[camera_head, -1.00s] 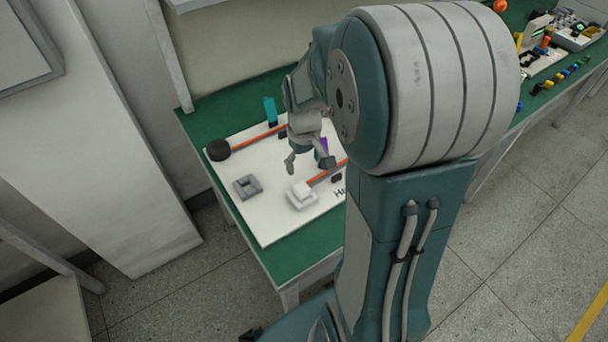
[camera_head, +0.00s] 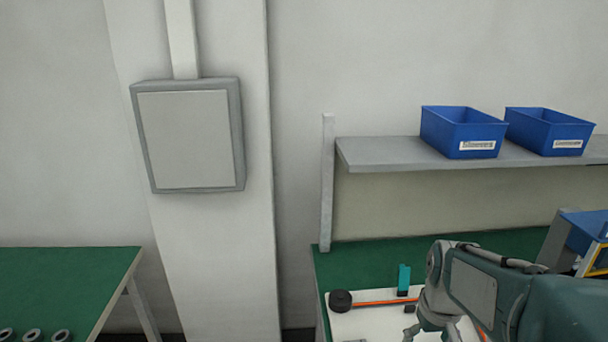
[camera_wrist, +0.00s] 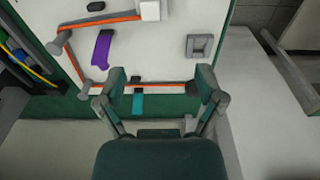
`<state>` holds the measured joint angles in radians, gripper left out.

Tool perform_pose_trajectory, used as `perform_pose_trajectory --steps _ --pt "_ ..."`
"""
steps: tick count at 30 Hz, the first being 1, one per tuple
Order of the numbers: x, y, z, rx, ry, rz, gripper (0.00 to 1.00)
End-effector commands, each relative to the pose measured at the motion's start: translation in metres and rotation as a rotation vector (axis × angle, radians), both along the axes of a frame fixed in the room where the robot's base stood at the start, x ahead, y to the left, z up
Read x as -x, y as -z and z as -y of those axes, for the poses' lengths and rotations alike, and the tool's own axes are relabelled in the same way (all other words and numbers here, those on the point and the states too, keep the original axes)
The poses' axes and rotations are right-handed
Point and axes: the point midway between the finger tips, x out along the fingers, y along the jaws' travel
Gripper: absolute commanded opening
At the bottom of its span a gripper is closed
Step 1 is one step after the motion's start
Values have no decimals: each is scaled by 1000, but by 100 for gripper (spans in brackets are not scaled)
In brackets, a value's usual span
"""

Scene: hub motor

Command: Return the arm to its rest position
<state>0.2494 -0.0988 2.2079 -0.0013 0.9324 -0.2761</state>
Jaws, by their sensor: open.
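My gripper (camera_wrist: 160,98) is open and empty in the wrist view, its two fingers spread above the white board (camera_wrist: 165,55). In the head view my gripper (camera_head: 422,334) shows at the bottom, partly cut off by the frame edge, with my arm folded at the lower right. The wrist view shows a teal block (camera_wrist: 138,104) at the board's edge between the fingers, and a purple piece (camera_wrist: 102,50) and a grey square part (camera_wrist: 199,46) on the board. The teal block also shows in the head view (camera_head: 404,280).
The board lies on a green bench (camera_head: 350,262). A shelf (camera_head: 390,152) above it holds two blue bins (camera_head: 462,132) (camera_head: 548,131). A grey wall box (camera_head: 187,135) hangs on a pillar. Another green table (camera_head: 70,285) with several rings stands at left. An orange strip (camera_head: 375,302) runs along the board.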

Motion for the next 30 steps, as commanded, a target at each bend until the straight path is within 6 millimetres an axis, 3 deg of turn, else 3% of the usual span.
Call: perform_pose_trajectory --steps 3,9,18,30 --pt "19 -25 -23 11 -1 84 87" --pt "54 -53 -53 9 6 214 87" --pt "100 -72 -83 -25 16 373 87" --pt "107 -73 -86 -33 21 395 87"
